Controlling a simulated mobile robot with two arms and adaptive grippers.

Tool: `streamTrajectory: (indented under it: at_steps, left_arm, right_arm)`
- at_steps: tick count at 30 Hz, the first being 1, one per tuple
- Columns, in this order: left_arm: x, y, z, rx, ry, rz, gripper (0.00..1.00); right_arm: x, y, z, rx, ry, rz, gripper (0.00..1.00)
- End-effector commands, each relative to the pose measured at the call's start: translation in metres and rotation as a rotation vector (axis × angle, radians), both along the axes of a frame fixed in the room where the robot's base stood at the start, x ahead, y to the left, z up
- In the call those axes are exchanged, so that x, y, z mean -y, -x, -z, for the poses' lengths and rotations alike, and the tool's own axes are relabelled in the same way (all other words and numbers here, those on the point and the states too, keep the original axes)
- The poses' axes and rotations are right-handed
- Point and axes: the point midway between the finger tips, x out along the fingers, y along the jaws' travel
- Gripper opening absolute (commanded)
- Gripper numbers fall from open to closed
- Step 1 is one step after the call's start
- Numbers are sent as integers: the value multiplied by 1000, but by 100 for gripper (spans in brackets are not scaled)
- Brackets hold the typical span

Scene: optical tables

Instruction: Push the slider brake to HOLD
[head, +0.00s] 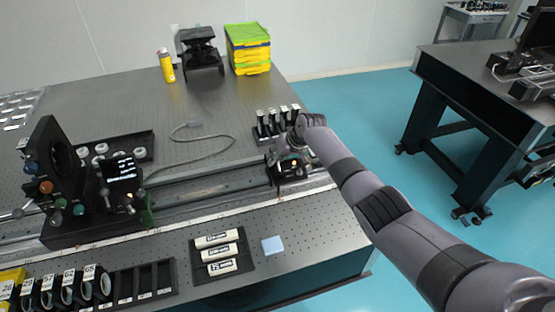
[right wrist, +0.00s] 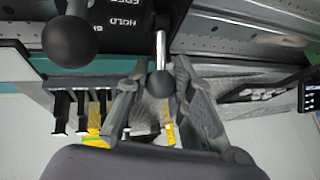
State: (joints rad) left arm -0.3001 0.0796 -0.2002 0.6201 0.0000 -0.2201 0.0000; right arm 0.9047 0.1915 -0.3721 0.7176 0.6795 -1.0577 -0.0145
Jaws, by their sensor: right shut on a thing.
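The slider (head: 290,172) sits on the rail at the right end of the table, partly hidden by my right gripper (head: 287,148). In the right wrist view its dark label plate (right wrist: 118,28) reads HOLD, with another word cut off at the top edge. A thin metal brake lever (right wrist: 160,45) ends in a dark ball knob (right wrist: 160,84). My right gripper (right wrist: 160,88) is shut on this lever, with the knob between its fingers. A larger black ball knob (right wrist: 70,41) stands to the left of the label. The lever's exact setting cannot be told. My left gripper is not in view.
A rack of several labelled holders (head: 275,120) stands just behind the slider. An optical mount with a small display (head: 122,170) stands at the rail's left. A cable (head: 210,138) lies behind the rail. A tray of white labelled bars (head: 217,252) and a blue pad (head: 272,245) lie in front.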

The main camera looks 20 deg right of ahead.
Motion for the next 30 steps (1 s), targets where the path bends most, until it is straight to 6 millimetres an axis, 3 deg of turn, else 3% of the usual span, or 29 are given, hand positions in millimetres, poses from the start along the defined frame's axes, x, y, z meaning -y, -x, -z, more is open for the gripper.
streamTrajectory:
  at_steps: [11,12,15,21,30]
  left_arm:
    - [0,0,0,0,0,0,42]
    - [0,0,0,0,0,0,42]
    - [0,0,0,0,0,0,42]
    - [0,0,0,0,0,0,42]
    - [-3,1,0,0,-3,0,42]
  right_arm:
    - [-1,1,1,-8,0,-1,0]
    - [-1,1,1,-8,0,-1,22]
    - [-1,1,1,-7,0,-1,28]
    - [0,0,1,-6,0,-1,42]
    - [0,0,0,-5,0,0,42]
